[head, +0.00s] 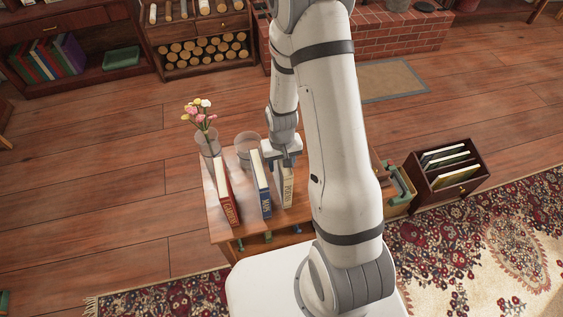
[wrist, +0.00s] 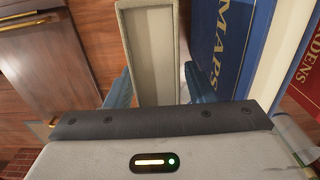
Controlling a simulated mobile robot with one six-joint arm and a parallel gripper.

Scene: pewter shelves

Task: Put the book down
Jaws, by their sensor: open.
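A cream book (head: 288,188) stands upright on the small wooden table (head: 219,229), at the right of a short row of books. In the wrist view the same cream book (wrist: 152,45) lies between my two fingers. My gripper (head: 283,162) is open over the far end of this book, with one finger on each side. The wrist view shows slim gaps at the fingers (wrist: 153,88), but contact is hard to tell. The arm hides part of the table right of the book.
A blue MAPS book (head: 262,190) stands close left of the cream book, then a red GARDENS book (head: 226,195). A flower vase (head: 208,143) and a clear container (head: 247,147) stand behind them. A dark file box (head: 450,180) is on the floor at the right.

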